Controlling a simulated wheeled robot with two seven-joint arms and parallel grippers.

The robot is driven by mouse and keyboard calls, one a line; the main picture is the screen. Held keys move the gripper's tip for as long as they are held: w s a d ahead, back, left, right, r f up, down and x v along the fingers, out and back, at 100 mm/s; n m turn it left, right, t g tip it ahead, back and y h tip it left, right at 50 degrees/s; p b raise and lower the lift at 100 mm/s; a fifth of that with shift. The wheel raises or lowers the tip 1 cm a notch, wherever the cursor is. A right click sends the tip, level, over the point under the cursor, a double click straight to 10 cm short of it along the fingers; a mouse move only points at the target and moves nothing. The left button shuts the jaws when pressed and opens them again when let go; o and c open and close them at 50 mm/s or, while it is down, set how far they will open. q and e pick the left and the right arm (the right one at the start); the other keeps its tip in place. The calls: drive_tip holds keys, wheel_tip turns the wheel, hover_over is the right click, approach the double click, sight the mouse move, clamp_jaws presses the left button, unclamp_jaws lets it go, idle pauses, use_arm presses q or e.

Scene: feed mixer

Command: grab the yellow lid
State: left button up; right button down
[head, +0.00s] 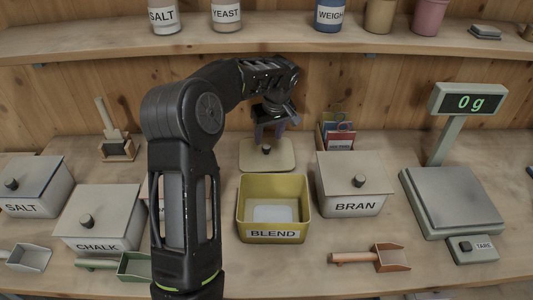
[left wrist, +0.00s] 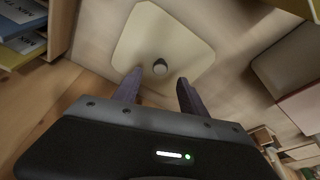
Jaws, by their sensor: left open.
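The yellow lid (head: 285,160) is a pale yellow, rounded flat plate with a dark round knob (head: 266,149) on top. It lies on the counter behind the yellow BLEND bin (head: 273,236), which stands uncovered. My left gripper (head: 270,138) is above the lid's back part, with its fingers pointing down, open and empty. In the left wrist view the lid (left wrist: 185,30) lies beyond the fingertips, and the knob (left wrist: 160,67) sits just past the gap between the open fingers (left wrist: 158,77). No contact with the knob shows. My right gripper is not in view.
The BRAN bin (head: 355,183) stands right of the lid, with a rack of cards (head: 337,133) behind it. CHALK (head: 97,220) and SALT (head: 32,186) bins are at left. A scale (head: 452,200) stands at right. A shelf (head: 280,42) runs above.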

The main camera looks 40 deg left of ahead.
sight(267, 146)
use_arm(q)
drive_tip(key=x, duration=0.5)
drive_tip(key=shift+p, duration=0.4)
drive_tip(key=shift+c, duration=0.4)
clamp_jaws()
